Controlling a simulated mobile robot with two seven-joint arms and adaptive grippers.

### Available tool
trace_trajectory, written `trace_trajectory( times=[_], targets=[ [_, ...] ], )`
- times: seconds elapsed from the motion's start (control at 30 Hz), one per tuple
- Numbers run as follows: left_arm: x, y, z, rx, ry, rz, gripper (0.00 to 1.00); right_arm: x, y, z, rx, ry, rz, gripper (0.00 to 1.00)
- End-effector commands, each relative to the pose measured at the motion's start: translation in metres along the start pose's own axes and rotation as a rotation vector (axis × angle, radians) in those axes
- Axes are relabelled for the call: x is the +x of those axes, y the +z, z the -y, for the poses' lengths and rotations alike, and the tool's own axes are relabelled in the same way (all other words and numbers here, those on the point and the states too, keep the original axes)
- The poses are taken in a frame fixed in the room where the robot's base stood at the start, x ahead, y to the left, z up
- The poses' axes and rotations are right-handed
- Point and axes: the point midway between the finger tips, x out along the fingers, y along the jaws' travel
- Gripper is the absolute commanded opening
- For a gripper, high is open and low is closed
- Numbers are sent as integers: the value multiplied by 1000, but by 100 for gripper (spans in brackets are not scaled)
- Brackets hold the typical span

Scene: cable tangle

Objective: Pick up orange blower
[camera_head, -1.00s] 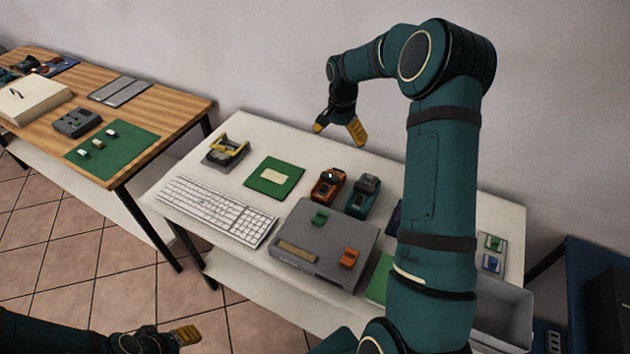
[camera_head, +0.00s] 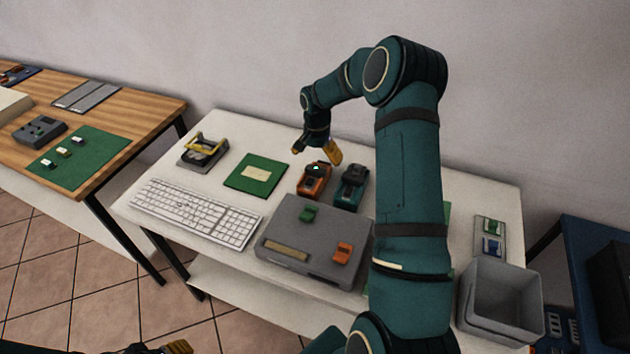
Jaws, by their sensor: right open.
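The orange blower (camera_head: 311,187), an orange tool with a dark top, lies on the white table behind the grey box. A similar teal tool (camera_head: 350,190) lies just right of it. My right gripper (camera_head: 315,152) is open and empty, with yellow fingertips pointing down. It hangs just above and behind the orange blower, seemingly not touching it. My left gripper (camera_head: 178,348) barely shows at the bottom edge. Its fingers are mostly cut off.
The grey box (camera_head: 305,235) carries a small green and an orange block. A green mat (camera_head: 256,175), a keyboard (camera_head: 195,212) and a yellow-handled device (camera_head: 203,151) are on the left. A grey bin (camera_head: 500,300) stands at the right. My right arm hides part of the table.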

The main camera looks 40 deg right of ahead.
Motion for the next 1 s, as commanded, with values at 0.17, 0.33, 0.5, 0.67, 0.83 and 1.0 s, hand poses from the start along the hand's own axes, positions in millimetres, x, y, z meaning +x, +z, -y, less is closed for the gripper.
trace_trajectory(
  times=[0.17,0.33,0.5,0.67,0.83,1.0],
  targets=[
    [1,0,0,0,0,1,47,9,2,0,0,1,2,100],
    [3,1,1,1,0,3,47,32,6,2,-1,2,4,100],
    [4,2,2,1,1,4,47,52,6,2,0,2,1,100],
    [4,2,2,1,1,5,47,54,6,3,1,0,0,100],
    [4,2,2,1,1,4,47,54,6,3,0,0,0,68],
    [4,2,2,1,0,4,47,54,6,3,0,0,0,24]
  ],
)
